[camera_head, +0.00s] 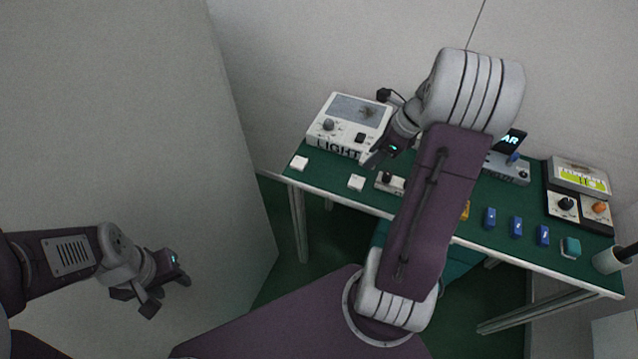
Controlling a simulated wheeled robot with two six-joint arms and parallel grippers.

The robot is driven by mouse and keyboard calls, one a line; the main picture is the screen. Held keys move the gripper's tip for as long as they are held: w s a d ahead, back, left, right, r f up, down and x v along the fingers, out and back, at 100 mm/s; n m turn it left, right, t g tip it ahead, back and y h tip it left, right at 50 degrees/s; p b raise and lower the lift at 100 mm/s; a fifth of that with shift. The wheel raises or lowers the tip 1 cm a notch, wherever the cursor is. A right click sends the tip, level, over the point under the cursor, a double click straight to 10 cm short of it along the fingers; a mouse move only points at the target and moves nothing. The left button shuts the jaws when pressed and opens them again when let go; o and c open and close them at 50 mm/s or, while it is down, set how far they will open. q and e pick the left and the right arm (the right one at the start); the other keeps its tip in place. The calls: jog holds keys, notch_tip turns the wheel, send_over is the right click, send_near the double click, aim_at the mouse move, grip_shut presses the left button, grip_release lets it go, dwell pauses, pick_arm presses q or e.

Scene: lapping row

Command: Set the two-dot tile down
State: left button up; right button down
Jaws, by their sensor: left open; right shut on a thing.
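My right gripper (372,160) is over the left part of the green bench, just in front of the LIGHT box. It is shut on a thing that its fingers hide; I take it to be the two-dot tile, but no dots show. Any dots on these are too small to make out. My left gripper (165,293) is open and empty, away from the bench at lower left.
The white LIGHT box (349,125) stands at the back left of the green bench (327,181). A small white device (390,183) sits by the front edge. Several blue blocks (516,227), a teal block (570,247) and a knobbed unit (579,190) are at right. My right arm hides the bench's middle.

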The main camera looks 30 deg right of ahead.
jog(key=b, duration=0.2)
send_near(326, 174)
jog(key=shift+w+a+f, duration=0.5)
jog(key=shift+w+f, duration=0.1)
jog(key=shift+w, duration=0.1)
jog(key=shift+w+a+f, duration=0.2)
jog(key=shift+w+a, duration=0.1)
jog(key=shift+w, duration=0.05)
notch_tip(326, 174, down, 4)
jog(key=shift+s+f+b, duration=0.1)
jog(key=shift+b, duration=0.5)
jog(key=c, duration=0.9)
grip_release()
jog(key=shift+o, duration=0.2)
